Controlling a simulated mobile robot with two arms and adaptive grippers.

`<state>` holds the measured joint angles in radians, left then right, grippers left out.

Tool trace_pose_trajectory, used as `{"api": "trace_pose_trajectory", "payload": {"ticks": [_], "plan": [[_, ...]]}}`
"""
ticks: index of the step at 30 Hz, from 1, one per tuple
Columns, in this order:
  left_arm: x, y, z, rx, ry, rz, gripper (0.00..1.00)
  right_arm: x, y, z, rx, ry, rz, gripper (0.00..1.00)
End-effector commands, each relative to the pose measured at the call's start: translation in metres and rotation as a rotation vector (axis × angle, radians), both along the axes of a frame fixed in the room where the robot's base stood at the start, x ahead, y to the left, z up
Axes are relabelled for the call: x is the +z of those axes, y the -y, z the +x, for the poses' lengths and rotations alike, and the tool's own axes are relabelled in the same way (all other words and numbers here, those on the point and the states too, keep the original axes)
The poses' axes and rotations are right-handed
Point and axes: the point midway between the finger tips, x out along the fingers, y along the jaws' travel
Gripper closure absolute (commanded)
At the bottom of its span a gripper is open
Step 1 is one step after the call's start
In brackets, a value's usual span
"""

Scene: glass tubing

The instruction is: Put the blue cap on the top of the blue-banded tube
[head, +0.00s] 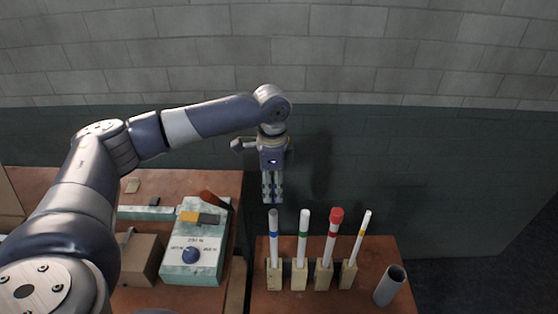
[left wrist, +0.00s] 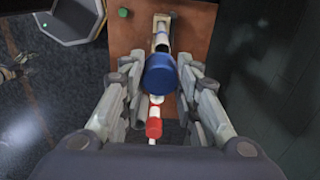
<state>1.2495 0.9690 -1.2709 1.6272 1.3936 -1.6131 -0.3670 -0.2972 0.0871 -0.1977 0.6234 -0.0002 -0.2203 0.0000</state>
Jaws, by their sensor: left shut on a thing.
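My left gripper (head: 272,198) points down, just above the top of the blue-banded tube (head: 273,238) in the head view. In the left wrist view its fingers (left wrist: 162,85) are shut on the blue cap (left wrist: 160,74). The cap cannot be made out in the head view. The blue-banded tube stands upright at the left end of the row, in a wooden holder (head: 274,279); its top looks open. A gap shows between fingertips and tube, but I cannot tell their alignment in depth. My right gripper is not in view.
To the right stand a green-banded tube (head: 302,238), a red-capped tube (head: 333,236) and a tilted yellow-banded tube (head: 361,236). A grey cylinder (head: 389,286) leans at the right. A dial box (head: 194,265) and a brown box (head: 140,262) stand left.

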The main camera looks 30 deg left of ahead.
Motion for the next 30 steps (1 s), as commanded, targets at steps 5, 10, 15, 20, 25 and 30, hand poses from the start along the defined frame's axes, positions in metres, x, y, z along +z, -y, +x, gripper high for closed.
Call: {"api": "trace_pose_trajectory", "payload": {"ticks": [5, 10, 15, 20, 25, 30], "plan": [[0.002, -0.005, 0.002, -0.027, -0.001, 0.0, 0.8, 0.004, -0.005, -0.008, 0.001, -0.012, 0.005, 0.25], [-0.006, -0.005, 0.002, -0.027, -0.001, 0.001, 0.8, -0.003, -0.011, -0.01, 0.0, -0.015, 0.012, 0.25], [-0.02, -0.004, 0.002, -0.027, 0.0, 0.0, 0.8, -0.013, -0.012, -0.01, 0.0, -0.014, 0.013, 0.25], [-0.033, -0.004, 0.002, -0.026, 0.001, 0.0, 0.8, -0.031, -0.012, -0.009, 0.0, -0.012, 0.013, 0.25], [-0.043, -0.004, 0.002, -0.026, -0.001, 0.0, 0.8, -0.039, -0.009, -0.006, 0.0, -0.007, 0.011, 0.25], [-0.055, -0.004, 0.002, -0.027, -0.001, 0.0, 0.8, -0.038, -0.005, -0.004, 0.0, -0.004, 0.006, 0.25]]}}
